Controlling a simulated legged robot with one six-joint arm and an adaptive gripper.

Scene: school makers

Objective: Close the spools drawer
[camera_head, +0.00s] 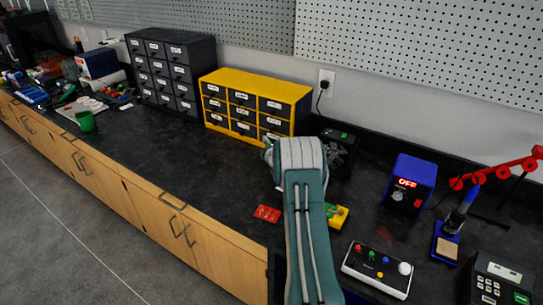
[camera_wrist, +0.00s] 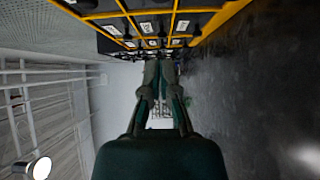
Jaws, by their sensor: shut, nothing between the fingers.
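A yellow cabinet (camera_head: 258,82) with rows of black, white-labelled drawers stands on the dark bench against the wall. The labels are too small to read, so I cannot tell which drawer is the spools drawer or how far it is out. In the wrist view, the cabinet's yellow frame (camera_wrist: 222,18) and drawer fronts fill the top. My gripper (camera_wrist: 160,70) is shut and empty, its fingers together close to the drawer fronts; I cannot tell whether they touch. In the head view, my arm hides the cabinet's lower right surroundings and most of the gripper.
A black drawer cabinet (camera_head: 172,70) stands left of the yellow one. A blue power unit (camera_head: 410,182), a button box (camera_head: 378,268) and a red soldering arm (camera_head: 500,168) are on the right. A red card (camera_head: 267,213) lies left of my arm.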

